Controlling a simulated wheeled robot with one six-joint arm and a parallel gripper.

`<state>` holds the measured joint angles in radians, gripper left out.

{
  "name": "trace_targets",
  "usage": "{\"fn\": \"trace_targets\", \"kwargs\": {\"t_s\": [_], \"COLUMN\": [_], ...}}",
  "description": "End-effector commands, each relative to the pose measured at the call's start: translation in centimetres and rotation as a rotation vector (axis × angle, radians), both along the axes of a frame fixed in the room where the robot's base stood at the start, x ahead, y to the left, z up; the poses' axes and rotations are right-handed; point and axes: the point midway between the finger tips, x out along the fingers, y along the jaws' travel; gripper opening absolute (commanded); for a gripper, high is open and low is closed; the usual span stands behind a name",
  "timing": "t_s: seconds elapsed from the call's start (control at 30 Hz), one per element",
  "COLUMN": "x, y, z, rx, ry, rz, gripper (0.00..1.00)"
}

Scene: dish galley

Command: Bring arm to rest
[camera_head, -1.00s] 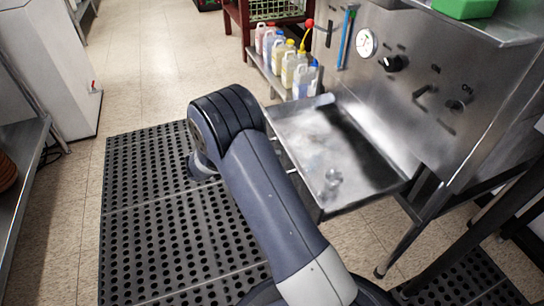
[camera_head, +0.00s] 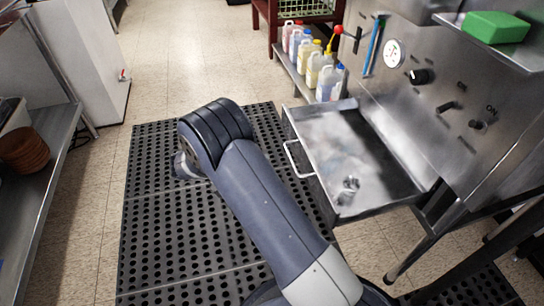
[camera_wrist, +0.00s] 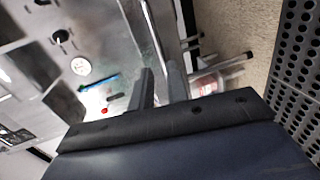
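My arm (camera_head: 262,195) reaches forward over the black floor mat in the head view, bent at a dark joint. My gripper is hidden there behind the arm. In the wrist view my gripper (camera_wrist: 161,78) shows two grey fingers standing apart, with nothing held between them. A bright metal rod runs beyond the fingers. In the head view my arm is left of the steel drawer (camera_head: 300,125) and apart from its handle (camera_head: 289,158). The drawer stands out from the steel machine.
The steel machine front (camera_head: 440,75) carries a gauge, knobs and a blue tool. Several coloured jugs (camera_head: 316,68) stand on a shelf behind the drawer. A green block (camera_head: 496,27) lies at upper right. A steel shelf (camera_head: 45,160) is at left. The perforated mat (camera_head: 160,235) is clear.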

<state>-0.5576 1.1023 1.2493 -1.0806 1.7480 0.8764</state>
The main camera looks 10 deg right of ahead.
Motion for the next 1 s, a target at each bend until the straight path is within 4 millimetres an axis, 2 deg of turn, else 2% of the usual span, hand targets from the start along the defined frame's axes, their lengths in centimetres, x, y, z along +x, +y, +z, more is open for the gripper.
{"fn": "trace_targets", "kwargs": {"t_s": [0.37, 0.53, 0.67, 1.0], "x": [0.0, 0.0, 0.1, 0.6], "y": [0.6, -0.2, -1.9, -7.9], "z": [0.1, -0.1, -0.6, -1.8], "rx": [0.0, 0.0, -0.001, -0.001], "ry": [0.0, 0.0, -0.001, -0.001], "rz": [0.0, -0.002, -0.003, -0.003], "gripper": [0.16, 0.16, 0.16, 0.16]}}
